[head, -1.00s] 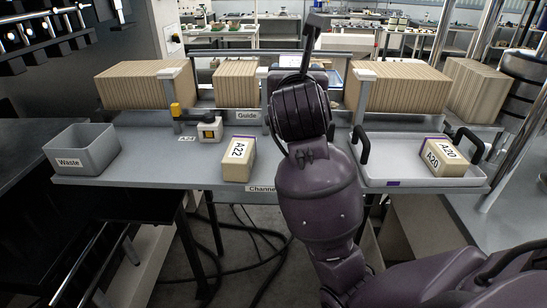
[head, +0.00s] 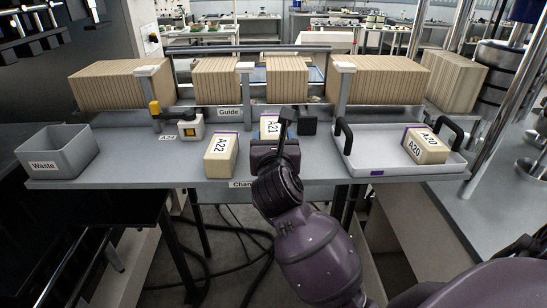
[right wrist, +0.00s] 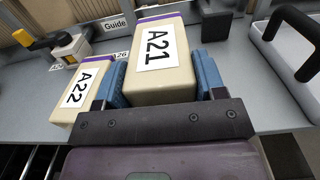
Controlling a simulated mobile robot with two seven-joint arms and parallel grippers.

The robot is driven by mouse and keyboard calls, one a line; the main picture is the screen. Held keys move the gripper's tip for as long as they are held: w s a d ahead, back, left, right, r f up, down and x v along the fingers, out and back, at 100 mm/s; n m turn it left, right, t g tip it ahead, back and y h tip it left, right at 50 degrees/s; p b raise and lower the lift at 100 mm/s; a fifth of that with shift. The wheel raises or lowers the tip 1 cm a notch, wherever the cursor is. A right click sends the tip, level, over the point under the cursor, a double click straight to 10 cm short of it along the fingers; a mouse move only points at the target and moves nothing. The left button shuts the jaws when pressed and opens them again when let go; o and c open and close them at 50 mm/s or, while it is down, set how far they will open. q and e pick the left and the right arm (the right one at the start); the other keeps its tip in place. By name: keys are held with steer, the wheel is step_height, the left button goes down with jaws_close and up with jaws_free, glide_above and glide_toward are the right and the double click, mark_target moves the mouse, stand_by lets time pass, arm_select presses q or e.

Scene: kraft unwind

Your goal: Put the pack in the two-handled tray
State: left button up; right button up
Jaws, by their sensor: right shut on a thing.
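A cream pack labelled A21 (head: 270,126) with a purple top edge is at the middle of the grey bench, partly behind my right gripper (head: 272,140). In the right wrist view the A21 pack (right wrist: 160,50) sits between the blue fingers of my right gripper (right wrist: 162,78), which is shut on it. I cannot tell whether its base touches the bench. The white two-handled tray (head: 380,159) lies to the right, with black handles; a pack labelled A20 (head: 426,146) is in its right part. My left gripper is not in view.
Pack A22 (head: 221,156) stands just left of A21. A grey Waste bin (head: 57,152) is at far left, and a small yellow-and-black device (head: 190,127) is behind A22. Rows of brown boards (head: 378,80) and guide posts line the back.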

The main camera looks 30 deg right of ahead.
steer(key=shift+f+b, duration=0.3)
steer(key=shift+f, duration=1.8)
steer(key=shift+f, duration=0.15)
steer(key=o, duration=1.1)
steer(key=shift+c, duration=0.2)
